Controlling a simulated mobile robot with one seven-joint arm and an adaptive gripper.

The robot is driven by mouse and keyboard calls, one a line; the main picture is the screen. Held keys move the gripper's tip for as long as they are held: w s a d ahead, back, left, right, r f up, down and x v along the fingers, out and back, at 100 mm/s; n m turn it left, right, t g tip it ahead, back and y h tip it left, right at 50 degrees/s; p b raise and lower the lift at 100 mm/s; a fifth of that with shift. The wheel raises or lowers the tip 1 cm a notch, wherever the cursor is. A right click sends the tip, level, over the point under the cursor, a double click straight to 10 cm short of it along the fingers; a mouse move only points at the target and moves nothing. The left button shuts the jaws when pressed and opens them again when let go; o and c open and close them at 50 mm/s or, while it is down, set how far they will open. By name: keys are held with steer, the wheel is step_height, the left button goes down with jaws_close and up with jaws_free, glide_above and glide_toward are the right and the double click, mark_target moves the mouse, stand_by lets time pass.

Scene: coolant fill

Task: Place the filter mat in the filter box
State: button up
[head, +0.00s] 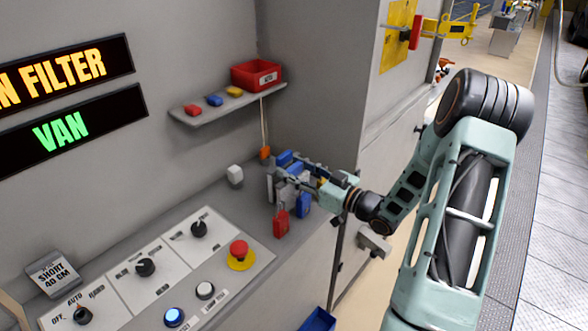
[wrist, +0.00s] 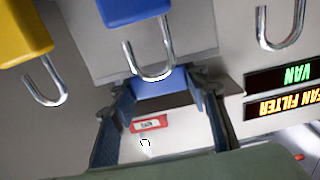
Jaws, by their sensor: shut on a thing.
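My gripper (head: 284,182) is above the right end of the grey console. In the wrist view my gripper (wrist: 158,92) is shut on a blue piece (wrist: 160,86) between its fingertips. Its full shape is hidden, and I cannot tell whether it is the filter mat. A pale surface with a red label (wrist: 150,124) shows between the fingers. I cannot make out a filter box for certain. A red box (head: 257,75) with a white label stands on the wall shelf.
A red padlock (head: 281,225) and a blue padlock (head: 304,206) are close to my gripper. A white block (head: 235,174) lies on the console. A red stop button (head: 239,249) and several knobs are in front. The shelf (head: 226,109) holds small coloured pieces.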

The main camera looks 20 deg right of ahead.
steer(key=shift+f, duration=0.15)
steer(key=o, duration=1.3)
steer(key=shift+o, duration=0.2)
